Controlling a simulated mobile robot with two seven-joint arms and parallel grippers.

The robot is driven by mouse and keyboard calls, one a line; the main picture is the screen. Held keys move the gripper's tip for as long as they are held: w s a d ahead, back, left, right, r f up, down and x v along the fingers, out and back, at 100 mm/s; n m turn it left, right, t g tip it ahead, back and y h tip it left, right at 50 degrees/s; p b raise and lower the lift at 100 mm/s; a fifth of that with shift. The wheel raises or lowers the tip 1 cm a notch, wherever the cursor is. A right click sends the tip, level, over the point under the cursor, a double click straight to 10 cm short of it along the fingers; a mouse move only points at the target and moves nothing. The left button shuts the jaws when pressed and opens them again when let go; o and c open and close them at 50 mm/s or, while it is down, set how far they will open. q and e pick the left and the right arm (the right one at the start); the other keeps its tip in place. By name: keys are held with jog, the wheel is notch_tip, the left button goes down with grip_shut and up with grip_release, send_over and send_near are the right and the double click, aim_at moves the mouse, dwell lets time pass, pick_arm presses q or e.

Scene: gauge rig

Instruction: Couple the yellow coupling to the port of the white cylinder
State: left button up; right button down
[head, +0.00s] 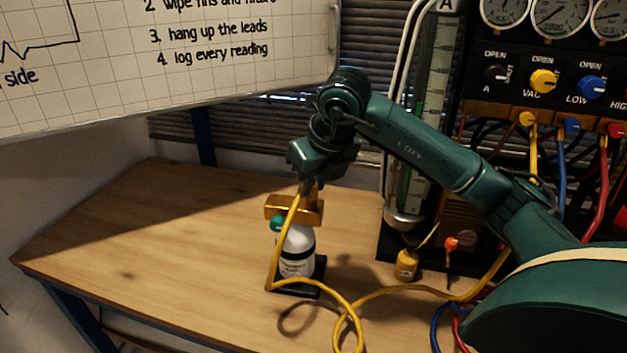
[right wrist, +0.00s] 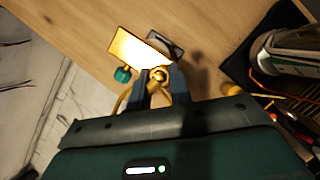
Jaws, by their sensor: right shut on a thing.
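The white cylinder (head: 297,254) stands upright on a small dark base on the table, with a dark band and a label. A brass-coloured block (head: 288,209) is at its top, with a teal knob (head: 277,224) at its side. My right gripper (head: 311,187) is right above the block, pointing down. It is shut on the yellow coupling (right wrist: 158,75), from which the yellow hose (head: 284,238) hangs down past the cylinder. The coupling is at the block's edge in the right wrist view. The port is hidden, and I cannot tell whether the coupling touches it. My left gripper is not in view.
The hose loops across the table's front right. A yellow object (head: 406,265) and an orange-topped part (head: 450,244) stand by the glass tube column (head: 428,130). The gauge panel (head: 545,75) with coloured hoses is at right. The table's left side (head: 130,235) is clear.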

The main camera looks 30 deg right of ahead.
jog(key=c, duration=1.4)
grip_release()
jog(key=shift+c, duration=0.2)
jog(key=shift+o, duration=0.4)
jog(key=o, duration=0.5)
